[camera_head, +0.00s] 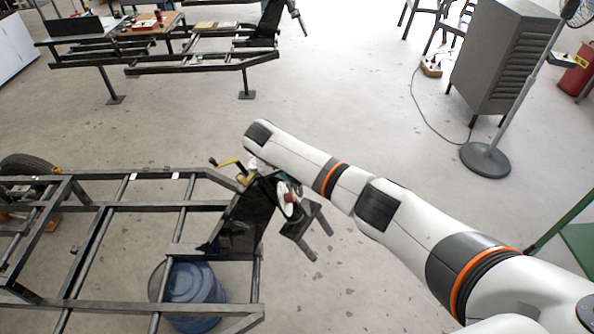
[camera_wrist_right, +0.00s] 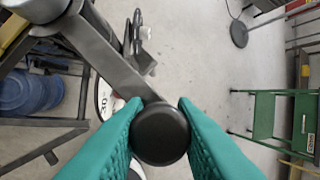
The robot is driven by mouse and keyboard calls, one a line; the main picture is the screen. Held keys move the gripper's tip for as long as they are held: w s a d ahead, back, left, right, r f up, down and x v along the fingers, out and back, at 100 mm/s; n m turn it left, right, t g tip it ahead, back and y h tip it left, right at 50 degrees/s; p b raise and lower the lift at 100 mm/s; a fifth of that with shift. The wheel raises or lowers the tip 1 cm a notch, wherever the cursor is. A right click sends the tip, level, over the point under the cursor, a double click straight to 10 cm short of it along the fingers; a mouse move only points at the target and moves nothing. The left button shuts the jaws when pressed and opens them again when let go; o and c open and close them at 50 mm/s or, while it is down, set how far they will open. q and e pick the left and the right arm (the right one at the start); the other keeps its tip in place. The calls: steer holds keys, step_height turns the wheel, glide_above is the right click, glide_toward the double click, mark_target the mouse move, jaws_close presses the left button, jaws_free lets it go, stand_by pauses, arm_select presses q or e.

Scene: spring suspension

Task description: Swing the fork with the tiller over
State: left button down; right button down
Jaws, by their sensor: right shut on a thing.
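My right gripper (camera_head: 283,183) is at the front end of a dark tube frame (camera_head: 225,204), mostly hidden behind my own arm in the head view. In the right wrist view its two green fingers (camera_wrist_right: 160,112) are shut on a round black knob (camera_wrist_right: 160,136). A flat grey bar, which looks like the tiller (camera_wrist_right: 112,58), runs from the knob up to the left. A white dial (camera_wrist_right: 104,98) marked 30 shows partly behind the bar. The dark two-pronged fork (camera_head: 307,232) hangs off the frame's front end, below the gripper. My left gripper is in neither view.
A yellow-handled lever (camera_head: 230,163) stands on the frame beside my arm. A blue drum (camera_head: 190,292) stands under the frame. A second frame (camera_head: 195,60), a grey cabinet (camera_head: 503,55) and a fan stand (camera_head: 486,160) are farther off.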

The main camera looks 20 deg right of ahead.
steer(key=shift+a, duration=0.1)
stand_by(0.3)
steer(key=c, duration=1.2)
jaws_free()
steer(key=b+v, duration=0.1)
steer(key=v, duration=1.1)
steer(key=shift+b, duration=0.4)
